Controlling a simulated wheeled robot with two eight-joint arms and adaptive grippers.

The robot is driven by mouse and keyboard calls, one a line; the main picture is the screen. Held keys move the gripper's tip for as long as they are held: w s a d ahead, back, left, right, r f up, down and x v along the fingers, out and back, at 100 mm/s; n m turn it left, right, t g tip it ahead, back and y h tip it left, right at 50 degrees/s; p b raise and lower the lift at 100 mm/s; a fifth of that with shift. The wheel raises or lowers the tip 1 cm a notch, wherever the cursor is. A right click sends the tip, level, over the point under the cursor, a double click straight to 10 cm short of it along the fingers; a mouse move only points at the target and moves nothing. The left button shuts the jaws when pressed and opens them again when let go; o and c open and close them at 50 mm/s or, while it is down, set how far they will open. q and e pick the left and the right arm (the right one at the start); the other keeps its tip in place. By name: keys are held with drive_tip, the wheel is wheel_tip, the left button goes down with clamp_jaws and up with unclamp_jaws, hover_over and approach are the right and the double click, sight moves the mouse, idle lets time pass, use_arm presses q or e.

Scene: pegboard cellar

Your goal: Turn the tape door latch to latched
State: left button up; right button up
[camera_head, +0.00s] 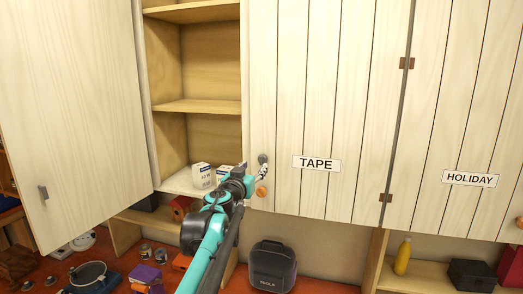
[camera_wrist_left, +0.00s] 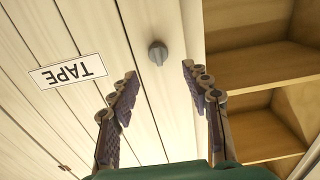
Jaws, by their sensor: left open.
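The tape door (camera_head: 320,110) is a pale plank door with a TAPE label (camera_head: 316,163). It looks shut. The latch, a small grey knob (camera_head: 263,158), sits low near the door's left edge; its turned position is hard to read. It also shows in the left wrist view (camera_wrist_left: 158,53), with the label (camera_wrist_left: 68,71) upside down. My left gripper (camera_head: 258,172) is just in front of the door, below the knob. In the wrist view its fingers are open (camera_wrist_left: 160,78), the knob beyond their tips and between their lines. Nothing is held. My right gripper is not seen.
An orange round piece (camera_head: 261,191) shows below the knob. An open cabinet (camera_head: 200,60) with white boxes (camera_head: 203,175) adjoins left, its door (camera_head: 75,110) swung out. The holiday door (camera_head: 470,110) is right. A dark bag (camera_head: 272,268) and other items stand below.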

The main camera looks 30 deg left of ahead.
sight(261, 160)
use_arm(q)
drive_tip(key=p+x, duration=0.1)
drive_tip(key=x, duration=0.6)
drive_tip(key=shift+w+p, duration=0.2)
drive_tip(key=shift+p, duration=0.15)
drive_tip(key=shift+d, duration=0.1)
clamp_jaws()
